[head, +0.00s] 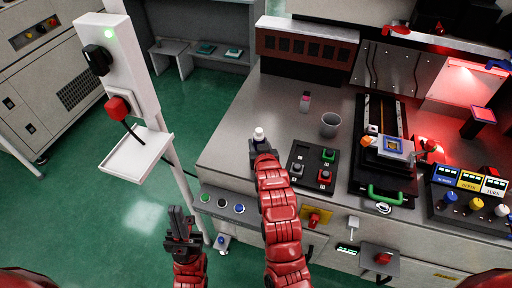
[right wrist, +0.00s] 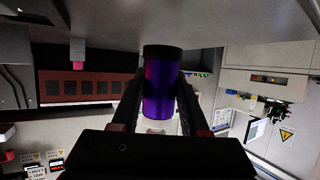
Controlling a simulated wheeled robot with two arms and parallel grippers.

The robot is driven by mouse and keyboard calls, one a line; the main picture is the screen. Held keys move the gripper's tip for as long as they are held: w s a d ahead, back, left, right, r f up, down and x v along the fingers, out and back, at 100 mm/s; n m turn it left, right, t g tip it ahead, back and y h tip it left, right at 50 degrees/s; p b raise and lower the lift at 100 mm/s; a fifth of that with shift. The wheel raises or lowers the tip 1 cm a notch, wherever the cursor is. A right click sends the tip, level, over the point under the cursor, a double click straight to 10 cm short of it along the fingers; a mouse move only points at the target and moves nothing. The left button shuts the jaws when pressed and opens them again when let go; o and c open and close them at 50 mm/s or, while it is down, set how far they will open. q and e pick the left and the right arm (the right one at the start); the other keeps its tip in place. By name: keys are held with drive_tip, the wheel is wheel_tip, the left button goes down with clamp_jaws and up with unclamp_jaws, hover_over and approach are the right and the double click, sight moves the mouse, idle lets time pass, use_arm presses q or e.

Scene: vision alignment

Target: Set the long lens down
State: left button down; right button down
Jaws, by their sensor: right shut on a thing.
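My right gripper (head: 258,146) is over the left part of the grey bench top, shut on the long lens. In the head view only the lens's white top (head: 259,133) shows above the fingers. The right wrist view looks upside down. There the lens (right wrist: 160,88) is a purple cylinder with a black end, upright between the two black fingers (right wrist: 160,100). Its black end is at or very near the bench surface; I cannot tell if it touches. My left gripper (head: 181,220) points up over the green floor, left of the bench; its finger gap is unclear.
A black slide fixture (head: 385,150) is further right. A white post (head: 130,60) with a tray stands left.

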drive_tip(key=shift+w+a, duration=0.4)
drive_tip(key=shift+w, duration=0.35)
wheel_tip(320, 180, down, 4)
drive_tip(key=shift+r, duration=0.15)
drive_tip(key=shift+c, duration=2.1)
unclamp_jaws()
drive_tip(key=shift+s, duration=0.1)
